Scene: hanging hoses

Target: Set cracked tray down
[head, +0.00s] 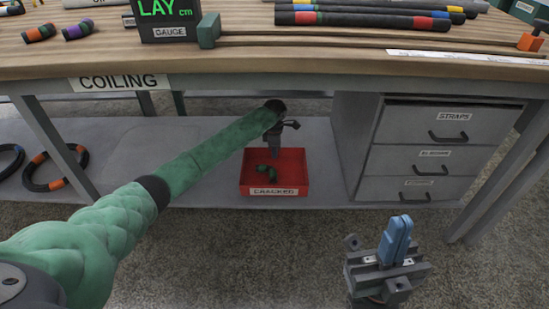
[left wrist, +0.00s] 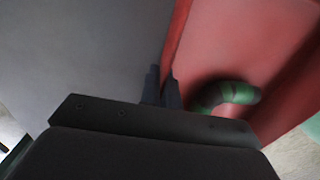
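The cracked tray (head: 303,178) is a red open box labelled CRACKED at the front of the grey lower shelf (head: 215,180), under the bench. A short dark green hose piece (head: 263,174) lies in it and also shows in the left wrist view (left wrist: 228,93). My left gripper (head: 270,152) reaches down to the tray's back wall. In the left wrist view its fingers (left wrist: 161,88) close around the red wall (left wrist: 176,35). Whether the tray's bottom touches the shelf is unclear. My right gripper (head: 398,222) is empty in front of the bench, its blue fingers together.
A drawer unit (head: 440,135) stands close to the right of the tray. Black hose coils (head: 55,168) lie on the shelf at the left. The wooden bench top (head: 330,62) above holds a gauge and hoses. Bare shelf lies left of the tray.

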